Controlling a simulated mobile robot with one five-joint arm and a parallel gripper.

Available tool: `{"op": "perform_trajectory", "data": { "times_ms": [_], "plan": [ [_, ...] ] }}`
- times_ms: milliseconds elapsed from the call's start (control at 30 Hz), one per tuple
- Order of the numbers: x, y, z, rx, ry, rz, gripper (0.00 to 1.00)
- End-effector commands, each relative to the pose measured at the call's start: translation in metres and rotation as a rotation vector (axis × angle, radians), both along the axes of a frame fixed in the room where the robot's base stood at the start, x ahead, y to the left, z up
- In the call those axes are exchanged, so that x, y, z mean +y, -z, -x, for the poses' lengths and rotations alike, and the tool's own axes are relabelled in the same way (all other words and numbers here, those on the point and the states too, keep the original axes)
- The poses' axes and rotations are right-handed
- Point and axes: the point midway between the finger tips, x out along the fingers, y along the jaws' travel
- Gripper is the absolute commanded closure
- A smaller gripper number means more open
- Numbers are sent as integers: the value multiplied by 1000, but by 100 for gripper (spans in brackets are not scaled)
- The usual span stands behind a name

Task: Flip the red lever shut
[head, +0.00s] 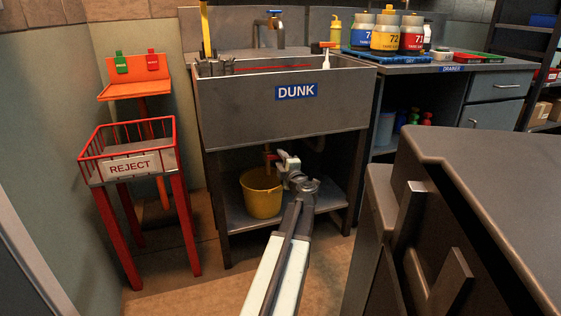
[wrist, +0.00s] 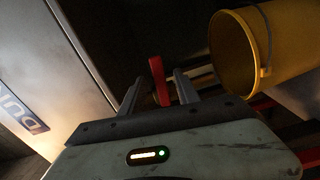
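The red lever (wrist: 159,82) shows in the wrist view as a short red bar standing between my gripper's two fingers. My gripper (wrist: 160,86) is open, with a visible gap on both sides of the lever, and I see no contact. In the head view my gripper (head: 277,159) reaches under the sink basin, just above and right of the yellow bucket. A small red part of the lever (head: 270,158) shows beside the gripper there; the rest is hidden. The lever's mount and pipe are too dark to make out in the wrist view.
The yellow bucket (head: 261,194) stands on the shelf below the sink (head: 240,112); it is close on the right in the wrist view (wrist: 232,58). A red REJECT stand (head: 128,168) is at left. A dark counter (head: 490,180) fills the right foreground.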

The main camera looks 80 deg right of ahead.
Motion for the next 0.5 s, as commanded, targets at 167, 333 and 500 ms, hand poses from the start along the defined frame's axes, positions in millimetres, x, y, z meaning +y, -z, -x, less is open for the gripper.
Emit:
{"op": "perform_trajectory", "data": {
  "times_ms": [167, 333, 500],
  "plan": [
    [2, 0, -1, -1, -2, 0, 62],
    [18, 0, 7, -1, -2, 0, 62],
    [49, -1, 22, -1, 0, 0, 62]
  ]
}}
